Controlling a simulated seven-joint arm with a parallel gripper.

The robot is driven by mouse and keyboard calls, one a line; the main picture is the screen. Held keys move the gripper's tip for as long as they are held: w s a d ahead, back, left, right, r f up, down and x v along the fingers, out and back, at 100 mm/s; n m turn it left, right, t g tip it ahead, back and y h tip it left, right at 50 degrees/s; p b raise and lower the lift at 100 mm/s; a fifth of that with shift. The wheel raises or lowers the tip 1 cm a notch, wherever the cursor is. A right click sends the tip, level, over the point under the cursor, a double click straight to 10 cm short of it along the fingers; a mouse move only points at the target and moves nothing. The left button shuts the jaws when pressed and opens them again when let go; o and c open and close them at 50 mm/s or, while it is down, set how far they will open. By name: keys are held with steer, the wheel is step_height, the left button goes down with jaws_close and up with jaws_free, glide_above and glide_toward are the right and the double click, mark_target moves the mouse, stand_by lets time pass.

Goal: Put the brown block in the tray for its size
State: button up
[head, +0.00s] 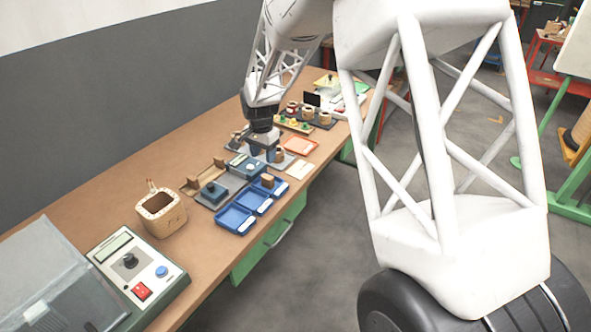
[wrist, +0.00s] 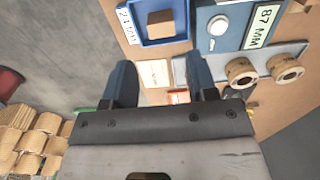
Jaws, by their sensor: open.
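The brown block (head: 267,180) sits in the farthest of three blue trays in a row. In the wrist view the block (wrist: 160,24) lies inside that blue tray (wrist: 186,36), with a white label on its left side that I cannot read surely. The middle blue tray (head: 254,201) and the nearest blue tray (head: 236,219) look empty. My gripper (head: 260,156) is open, above the bench beyond the trays.
A blue gauge (wrist: 222,25) with a display reading 87 MM stands beside the block's tray. Wooden coils (wrist: 240,72) sit on a grey plate nearby. A basket (head: 161,214) and control box (head: 137,268) stand nearer.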

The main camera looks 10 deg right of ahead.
steer(key=s+d+r+n, duration=0.1)
steer(key=s+d+r, duration=0.1)
steer(key=s+r, duration=0.4)
steer(key=s+d+r+n, duration=0.2)
steer(key=s+d+r, duration=0.1)
steer(key=s+r, duration=0.25)
steer(key=s+d+r+n+t, duration=0.1)
steer(key=s+d+r+n, duration=0.1)
steer(key=s, duration=0.9)
steer(key=s+d+r+n, duration=0.1)
steer(key=s+r+n, duration=0.1)
steer(key=s, duration=0.9)
steer(key=s+d+r+n+t, duration=0.1)
steer(key=s+d+r, duration=0.1)
steer(key=s, duration=0.9)
steer(key=shift+s+d+r+n+t, duration=0.3)
steer(key=shift+d+r+n, duration=0.05)
steer(key=shift+n, duration=0.05)
